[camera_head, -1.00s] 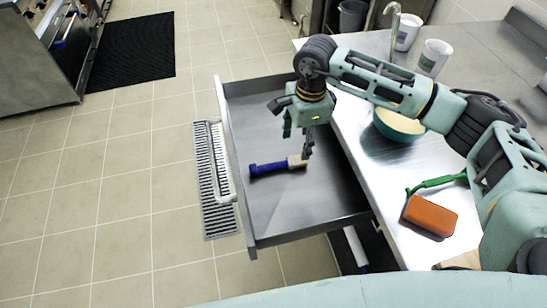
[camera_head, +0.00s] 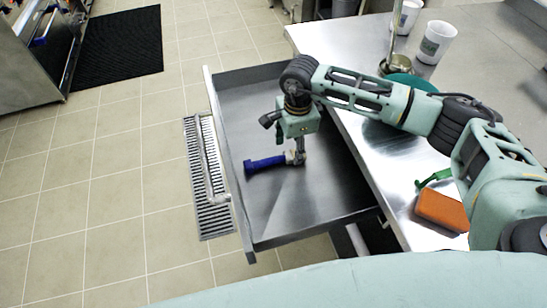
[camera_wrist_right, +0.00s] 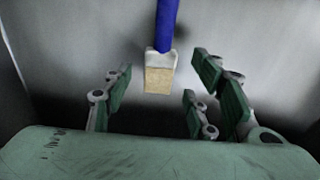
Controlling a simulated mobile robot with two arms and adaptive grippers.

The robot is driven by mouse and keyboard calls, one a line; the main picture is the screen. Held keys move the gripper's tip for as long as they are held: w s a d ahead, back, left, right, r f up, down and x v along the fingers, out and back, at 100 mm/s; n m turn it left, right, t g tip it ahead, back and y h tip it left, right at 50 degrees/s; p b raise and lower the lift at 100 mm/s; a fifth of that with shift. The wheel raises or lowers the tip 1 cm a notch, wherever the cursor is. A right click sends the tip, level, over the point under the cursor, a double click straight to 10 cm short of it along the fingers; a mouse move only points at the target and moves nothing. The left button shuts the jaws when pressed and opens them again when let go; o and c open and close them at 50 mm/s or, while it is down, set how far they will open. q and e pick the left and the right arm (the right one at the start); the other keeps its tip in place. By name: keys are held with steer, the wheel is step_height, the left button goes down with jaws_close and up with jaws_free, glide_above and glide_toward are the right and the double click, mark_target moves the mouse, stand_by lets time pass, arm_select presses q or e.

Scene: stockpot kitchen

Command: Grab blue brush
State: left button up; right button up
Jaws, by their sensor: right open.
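The blue brush (camera_head: 265,165) lies in the open metal drawer (camera_head: 262,220), its blue handle pointing left and its pale bristle end to the right. My right gripper (camera_head: 297,158) is over the bristle end, partly hiding it. In the right wrist view the brush's blue handle (camera_wrist_right: 166,25) comes down from the top edge, and its white collar and tan bristles (camera_wrist_right: 160,76) show ahead of the gripper. The right gripper's fingers (camera_wrist_right: 158,98) are open, spread to either side of the bristle end, with nothing held. My left gripper is not in view.
On the steel counter (camera_head: 400,185) to the right are an orange sponge (camera_head: 441,210), a green-handled tool (camera_head: 432,178), a teal bowl (camera_head: 412,82) and white cups (camera_head: 436,42). The drawer walls surround the brush. The drawer floor around it is clear.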

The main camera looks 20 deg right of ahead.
steer(key=shift+f, duration=1.25)
steer(key=c, duration=1.2)
steer(key=shift+r, duration=0.1)
